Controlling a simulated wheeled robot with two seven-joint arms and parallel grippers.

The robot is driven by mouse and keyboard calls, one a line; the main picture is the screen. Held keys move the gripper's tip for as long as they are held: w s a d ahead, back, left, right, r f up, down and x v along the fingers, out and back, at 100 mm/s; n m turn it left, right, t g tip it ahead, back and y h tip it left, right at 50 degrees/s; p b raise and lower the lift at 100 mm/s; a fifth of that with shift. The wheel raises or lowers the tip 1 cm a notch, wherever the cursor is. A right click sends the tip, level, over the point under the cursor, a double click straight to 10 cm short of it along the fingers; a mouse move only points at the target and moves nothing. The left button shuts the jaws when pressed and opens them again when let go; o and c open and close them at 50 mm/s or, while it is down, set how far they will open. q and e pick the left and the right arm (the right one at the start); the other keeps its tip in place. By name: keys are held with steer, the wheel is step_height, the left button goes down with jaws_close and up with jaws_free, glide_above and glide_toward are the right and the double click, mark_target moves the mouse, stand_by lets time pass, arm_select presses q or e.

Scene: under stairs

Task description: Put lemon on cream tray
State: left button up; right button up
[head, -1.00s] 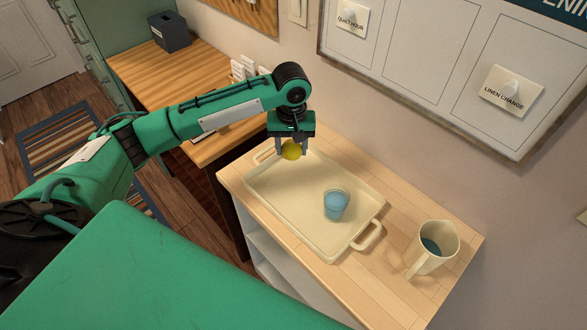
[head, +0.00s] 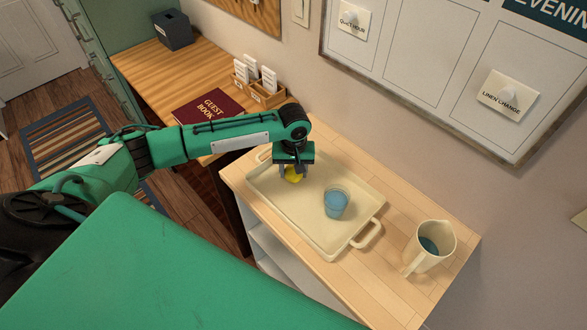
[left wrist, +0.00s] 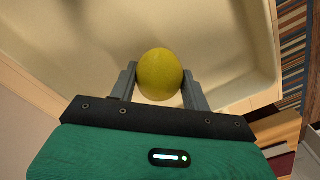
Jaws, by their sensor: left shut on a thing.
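The yellow lemon (head: 293,174) is between the fingers of my left gripper (head: 293,176), which is shut on it. In the left wrist view the lemon (left wrist: 160,74) sits between the two grey fingertips (left wrist: 160,90), over the tray floor. The cream tray (head: 302,222) lies on the light wooden top and also fills much of the left wrist view (left wrist: 225,45). The lemon is over the tray's far left part, low. I cannot tell whether it touches the tray floor. My right gripper is not in view.
A cream pitcher (head: 431,245) stands right of the tray. A guest book (head: 209,107) and card holders (head: 259,88) are on the desk behind. The tray's left and front floor is clear.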

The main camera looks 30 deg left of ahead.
arm_select(q)
steer(key=o, duration=1.4)
steer(key=shift+f, duration=0.15)
step_height(320, 180, up, 11)
steer(key=b, duration=0.3)
steer(key=shift+w, duration=0.1)
steer(key=shift+r, duration=0.7)
steer(key=shift+f, duration=0.1)
